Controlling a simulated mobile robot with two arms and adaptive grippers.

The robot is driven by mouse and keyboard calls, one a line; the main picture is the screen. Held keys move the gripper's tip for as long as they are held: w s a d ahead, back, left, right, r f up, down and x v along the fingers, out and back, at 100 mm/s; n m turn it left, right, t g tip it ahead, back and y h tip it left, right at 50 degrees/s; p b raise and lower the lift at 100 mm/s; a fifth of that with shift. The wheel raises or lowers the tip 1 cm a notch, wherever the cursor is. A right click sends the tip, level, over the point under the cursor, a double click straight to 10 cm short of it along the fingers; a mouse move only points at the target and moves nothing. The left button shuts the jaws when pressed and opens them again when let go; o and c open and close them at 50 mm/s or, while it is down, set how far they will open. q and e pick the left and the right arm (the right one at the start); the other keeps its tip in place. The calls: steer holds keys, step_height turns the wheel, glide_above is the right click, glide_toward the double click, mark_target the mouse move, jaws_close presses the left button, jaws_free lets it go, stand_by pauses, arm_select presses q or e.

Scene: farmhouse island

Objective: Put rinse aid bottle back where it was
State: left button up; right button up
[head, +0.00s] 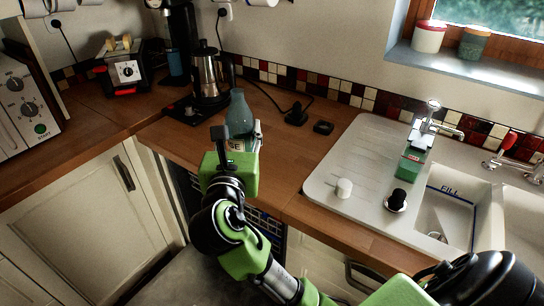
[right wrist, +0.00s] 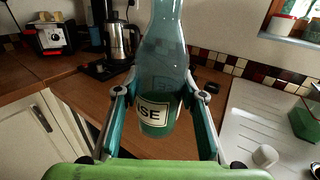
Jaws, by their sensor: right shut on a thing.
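The rinse aid bottle (head: 239,113) is a translucent teal bottle with a white label reading "SE" at its visible end. My right gripper (head: 243,140) is shut on it, over the wooden counter near the front edge. In the right wrist view the bottle (right wrist: 165,60) stands upright between the two fingers of my right gripper (right wrist: 162,95), which grip its lower part. I cannot tell whether its base touches the counter. My left gripper is not in view.
A coffee maker (head: 208,75) stands behind the bottle, with a toaster (head: 126,70) to its left. A black plug and cable (head: 296,115) lie to the right.

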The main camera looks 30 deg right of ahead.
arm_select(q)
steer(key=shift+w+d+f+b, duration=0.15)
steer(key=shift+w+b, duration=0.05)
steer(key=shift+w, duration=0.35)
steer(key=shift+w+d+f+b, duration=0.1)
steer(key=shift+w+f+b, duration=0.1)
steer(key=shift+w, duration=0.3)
arm_select(e)
steer(key=shift+w+d+f, duration=0.9)
steer(key=shift+d+f, duration=1.1)
steer(key=shift+f, duration=0.1)
steer(key=shift+w+d+f, duration=0.9)
steer(key=shift+d+f, duration=1.05)
steer(key=shift+f, duration=0.1)
steer(key=shift+w+d+f, duration=0.9)
steer(key=shift+d+f, duration=1.1)
steer(key=shift+f, duration=0.1)
steer(key=shift+f, duration=0.15)
steer(key=o, duration=1.5)
steer(key=shift+c, duration=0.2)
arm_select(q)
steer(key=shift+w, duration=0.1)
arm_select(e)
steer(key=shift+o, duration=0.2)
